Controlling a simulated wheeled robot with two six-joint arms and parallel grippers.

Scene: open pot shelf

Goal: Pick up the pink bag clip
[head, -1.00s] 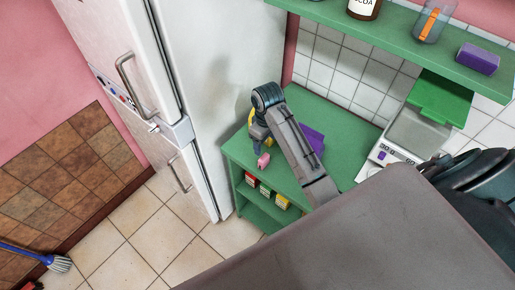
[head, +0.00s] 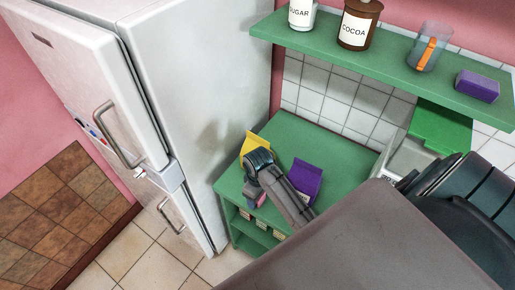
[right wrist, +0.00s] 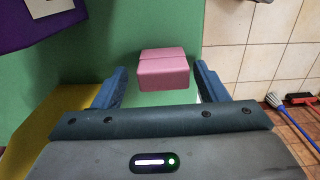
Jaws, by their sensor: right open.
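The pink bag clip (right wrist: 163,72) shows in the right wrist view as a small pink block on the green counter (right wrist: 155,28). It lies between the two blue fingertips of my right gripper (right wrist: 160,80), with a gap on each side. The right gripper is open and not closed on it. In the head view my right gripper (head: 253,191) points down at the counter's near left corner, and the clip is mostly hidden there by the gripper. My left gripper is not in view.
A purple bag (head: 304,182) and a yellow bag (head: 254,146) stand on the counter close to the right arm. A kitchen scale (head: 408,158) is to the right. The fridge (head: 215,110) stands left. A shelf (head: 395,50) with jars hangs above.

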